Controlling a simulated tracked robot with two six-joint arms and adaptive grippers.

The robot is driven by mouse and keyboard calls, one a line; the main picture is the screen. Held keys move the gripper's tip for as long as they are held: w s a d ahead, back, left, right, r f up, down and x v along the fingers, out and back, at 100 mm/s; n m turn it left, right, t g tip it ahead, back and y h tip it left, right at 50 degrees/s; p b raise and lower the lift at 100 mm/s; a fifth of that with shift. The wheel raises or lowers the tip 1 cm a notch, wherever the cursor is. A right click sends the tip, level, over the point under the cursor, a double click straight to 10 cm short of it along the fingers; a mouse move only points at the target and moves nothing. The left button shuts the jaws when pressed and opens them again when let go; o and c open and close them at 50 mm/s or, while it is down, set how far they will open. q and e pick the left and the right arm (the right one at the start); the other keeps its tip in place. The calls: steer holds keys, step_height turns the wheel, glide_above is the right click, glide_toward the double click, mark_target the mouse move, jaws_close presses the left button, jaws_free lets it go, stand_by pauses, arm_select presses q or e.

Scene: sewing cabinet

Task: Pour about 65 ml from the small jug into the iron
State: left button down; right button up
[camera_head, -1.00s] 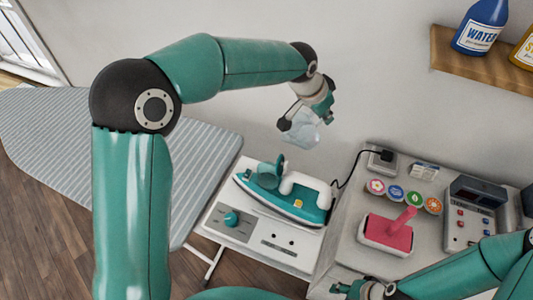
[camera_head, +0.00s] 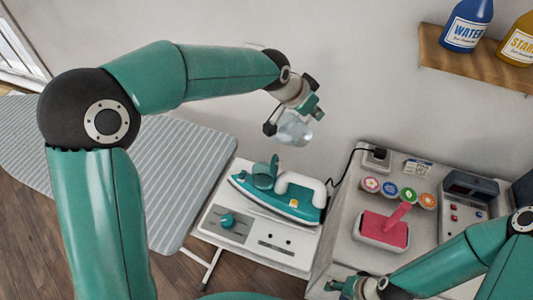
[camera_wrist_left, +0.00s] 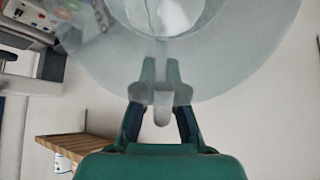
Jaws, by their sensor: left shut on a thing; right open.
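The small jug (camera_head: 294,130) is clear and hangs in the air above the iron, a little to its right. My left gripper (camera_head: 302,112) is shut on the jug. In the left wrist view the jug (camera_wrist_left: 235,55) fills the upper part, with the left gripper's fingers (camera_wrist_left: 160,95) on its handle; something pale shows inside it. The teal and white iron (camera_head: 280,198) sits on a white station at the end of the ironing board. Its teal filler part stands up near its left end. My right gripper (camera_head: 343,287) is open and empty at the lower edge of the view.
The ironing board (camera_head: 175,165) is at left. At right, a worktop holds a pink-topped tray (camera_head: 381,231), several coloured round pots (camera_head: 390,189) and a control box (camera_head: 468,205). A shelf (camera_head: 470,70) with a WATER bottle (camera_head: 468,22) and a STARCH bottle (camera_head: 516,40) is at upper right.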

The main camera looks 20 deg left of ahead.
arm_select(q)
steer(key=shift+s+a+r+t+h, duration=0.15)
steer(key=shift+r+t+h, duration=0.1)
steer(key=shift+r, duration=0.15)
steer(key=shift+s+a+r+t+h, duration=0.1)
steer(key=shift+s+r+t+h, duration=0.05)
steer(key=shift+r+t, duration=0.15)
steer(key=shift+s+a+r+t+b, duration=0.1)
steer(key=shift+r+t+b, duration=0.15)
steer(key=shift+b, duration=0.8)
steer(key=shift+r, duration=0.15)
